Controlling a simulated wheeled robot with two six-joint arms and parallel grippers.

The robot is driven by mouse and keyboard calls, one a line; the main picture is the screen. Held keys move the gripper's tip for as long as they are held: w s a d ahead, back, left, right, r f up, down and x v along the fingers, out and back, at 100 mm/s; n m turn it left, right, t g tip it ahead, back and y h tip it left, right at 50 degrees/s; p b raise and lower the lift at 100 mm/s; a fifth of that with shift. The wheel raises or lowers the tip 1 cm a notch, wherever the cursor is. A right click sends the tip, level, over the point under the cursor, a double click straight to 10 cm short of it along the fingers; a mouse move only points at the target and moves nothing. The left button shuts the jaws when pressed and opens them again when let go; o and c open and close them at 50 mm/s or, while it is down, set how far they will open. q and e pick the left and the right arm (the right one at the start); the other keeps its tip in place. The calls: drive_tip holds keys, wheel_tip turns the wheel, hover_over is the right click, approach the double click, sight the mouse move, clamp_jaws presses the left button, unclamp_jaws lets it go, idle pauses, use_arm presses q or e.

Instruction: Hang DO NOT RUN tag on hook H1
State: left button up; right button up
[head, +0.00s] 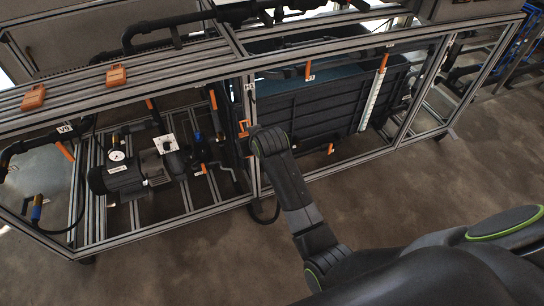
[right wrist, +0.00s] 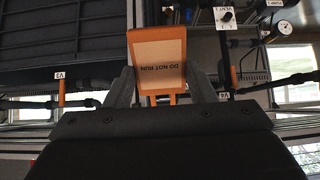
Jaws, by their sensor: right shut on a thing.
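The DO NOT RUN tag (right wrist: 158,62) is an orange-framed card with a pale face, its lettering upside down in the right wrist view. My right gripper (right wrist: 160,90) is shut on its lower part. In the head view the tag's orange edge (head: 243,130) shows just left of my right gripper (head: 248,136), beside the frame's middle upright. A small H1 label (head: 249,86) is on that upright, above the gripper. The hook itself is too small to make out. My left gripper is not in view.
Left of the upright are a pump (head: 118,178), a gauge (head: 117,155) and pipes with orange valve handles. Right of it stands a dark ribbed tank (head: 310,105). The floor in front (head: 150,265) is clear.

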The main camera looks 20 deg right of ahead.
use_arm(q)
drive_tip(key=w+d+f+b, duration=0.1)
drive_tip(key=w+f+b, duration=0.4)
drive_tip(key=b, duration=0.7)
use_arm(e)
drive_tip(key=d+f+t, duration=0.3)
drive_tip(key=d+t, duration=0.3)
drive_tip(key=t, duration=0.3)
use_arm(q)
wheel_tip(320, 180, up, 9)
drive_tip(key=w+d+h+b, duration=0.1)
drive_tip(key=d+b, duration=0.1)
drive_tip(key=b, duration=0.1)
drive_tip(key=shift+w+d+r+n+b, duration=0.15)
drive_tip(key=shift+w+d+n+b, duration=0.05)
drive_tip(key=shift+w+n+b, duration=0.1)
use_arm(e)
drive_tip(key=w, duration=0.8)
drive_tip(key=shift+a+r, duration=0.25)
drive_tip(key=shift+r, duration=0.1)
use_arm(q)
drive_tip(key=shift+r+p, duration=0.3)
use_arm(e)
drive_tip(key=shift+s, duration=0.1)
drive_tip(key=shift+f, duration=0.1)
